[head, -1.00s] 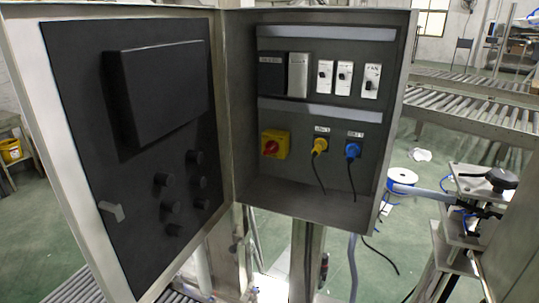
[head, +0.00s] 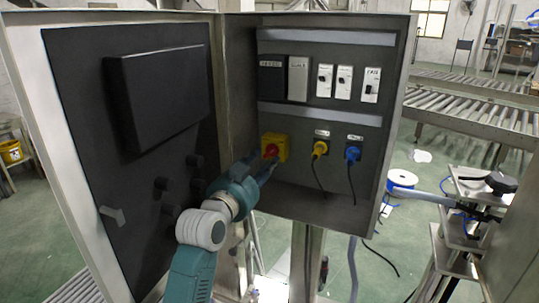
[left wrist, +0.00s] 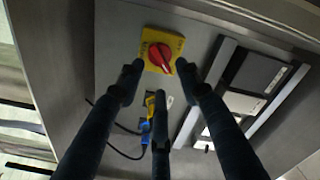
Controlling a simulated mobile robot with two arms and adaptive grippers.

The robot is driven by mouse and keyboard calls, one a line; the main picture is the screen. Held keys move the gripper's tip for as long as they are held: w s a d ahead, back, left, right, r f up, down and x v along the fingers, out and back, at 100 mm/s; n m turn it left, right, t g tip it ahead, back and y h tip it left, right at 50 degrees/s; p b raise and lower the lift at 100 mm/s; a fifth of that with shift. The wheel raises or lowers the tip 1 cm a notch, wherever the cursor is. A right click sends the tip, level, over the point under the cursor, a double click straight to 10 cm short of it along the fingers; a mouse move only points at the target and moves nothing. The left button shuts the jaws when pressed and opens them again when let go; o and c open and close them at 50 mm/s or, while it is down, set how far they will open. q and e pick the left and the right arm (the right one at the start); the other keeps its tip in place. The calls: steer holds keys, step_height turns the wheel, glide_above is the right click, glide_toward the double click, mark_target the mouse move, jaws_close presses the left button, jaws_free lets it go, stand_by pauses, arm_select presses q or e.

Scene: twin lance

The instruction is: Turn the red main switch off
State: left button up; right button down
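The red main switch (head: 270,152) is a red knob on a yellow plate (head: 282,146) at the lower left of the open cabinet's back panel. In the left wrist view the red knob (left wrist: 159,57) lies slanted on its yellow square. My left gripper (head: 268,168) is in front of the switch, a little below it in the head view. In the left wrist view its three dark fingers (left wrist: 160,74) are spread apart, with the tips short of the knob or near its plate's lower edge. Nothing is between them. I cannot tell whether a tip touches the plate. My right gripper is not in view.
A yellow plug (head: 320,149) and a blue plug (head: 352,153) with hanging cables sit right of the switch. Several white breakers (head: 344,82) are above. The open cabinet door (head: 75,120) with dark knobs stands at the left, close to my left arm.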

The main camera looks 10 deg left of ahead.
mark_target(271, 154)
arm_select(q)
steer(key=w, duration=0.2)
steer(key=w+d+p, duration=0.1)
steer(key=w, duration=0.1)
steer(key=shift+w, duration=0.4)
jaws_close()
